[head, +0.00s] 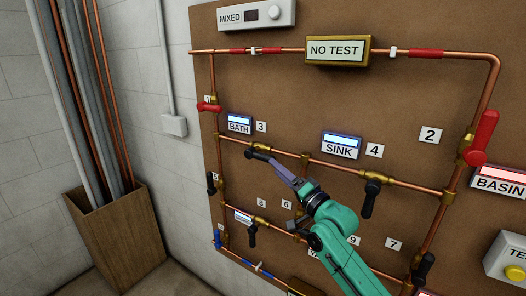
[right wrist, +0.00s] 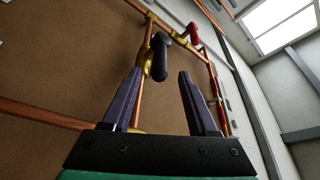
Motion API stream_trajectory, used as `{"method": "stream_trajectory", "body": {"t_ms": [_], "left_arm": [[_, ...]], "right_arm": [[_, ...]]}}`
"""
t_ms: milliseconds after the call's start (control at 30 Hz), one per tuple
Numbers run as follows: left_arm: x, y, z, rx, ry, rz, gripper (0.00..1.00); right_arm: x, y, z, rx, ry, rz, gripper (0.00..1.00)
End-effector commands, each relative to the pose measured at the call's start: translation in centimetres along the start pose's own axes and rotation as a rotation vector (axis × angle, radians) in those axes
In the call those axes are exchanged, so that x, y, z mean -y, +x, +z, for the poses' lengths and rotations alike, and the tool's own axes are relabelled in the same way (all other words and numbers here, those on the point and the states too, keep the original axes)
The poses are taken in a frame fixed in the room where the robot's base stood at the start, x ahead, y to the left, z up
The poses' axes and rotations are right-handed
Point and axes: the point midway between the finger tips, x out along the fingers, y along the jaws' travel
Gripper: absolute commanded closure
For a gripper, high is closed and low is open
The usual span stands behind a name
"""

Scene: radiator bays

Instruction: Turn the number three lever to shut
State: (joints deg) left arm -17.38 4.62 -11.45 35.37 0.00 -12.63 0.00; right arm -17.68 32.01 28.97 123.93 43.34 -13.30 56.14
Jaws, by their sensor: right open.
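The number 3 tag (head: 261,127) is on the brown board beside the BATH display (head: 239,124). Below it is a black-handled lever (head: 258,154) at the copper pipe; its handle points left in the head view, roughly along the pipe. My right gripper (head: 274,163) is open, its purple fingers close to this handle. In the right wrist view the fingers (right wrist: 160,88) stand apart, with a black handle (right wrist: 160,62) ahead in the gap between them. I cannot tell whether they touch it. My left gripper is not in view.
Other levers share the board: a black one (head: 370,195) below the SINK display (head: 341,146), a red one (head: 482,138) at right, and a small red one (head: 209,107) at left. Copper pipes cross the board. A wooden bin of pipes (head: 122,235) stands at left.

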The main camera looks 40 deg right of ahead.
Motion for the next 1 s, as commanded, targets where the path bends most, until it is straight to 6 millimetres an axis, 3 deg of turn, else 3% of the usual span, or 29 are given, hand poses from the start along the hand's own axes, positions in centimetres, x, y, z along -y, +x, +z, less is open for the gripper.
{"method": "stream_trajectory", "body": {"t_ms": [100, 300, 600, 667, 767, 1000], "left_arm": [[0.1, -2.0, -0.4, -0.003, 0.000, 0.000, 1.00], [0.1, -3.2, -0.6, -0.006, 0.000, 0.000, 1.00], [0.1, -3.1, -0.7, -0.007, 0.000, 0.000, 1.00], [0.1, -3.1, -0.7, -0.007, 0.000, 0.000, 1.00], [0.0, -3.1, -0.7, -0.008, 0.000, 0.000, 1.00], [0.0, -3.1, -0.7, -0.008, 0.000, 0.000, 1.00]], "right_arm": [[0.6, 3.3, -0.4, -0.001, 0.000, -0.001, 0.41], [0.3, 6.8, -0.2, -0.001, -0.002, 0.000, 0.41], [-0.1, 7.3, 0.1, 0.001, -0.003, 0.002, 0.41], [-0.1, 7.3, 0.1, 0.001, -0.003, 0.002, 0.60], [-0.1, 7.3, 0.1, 0.001, -0.003, 0.002, 0.98], [-0.1, 7.3, 0.1, 0.001, -0.003, 0.002, 1.00]]}}
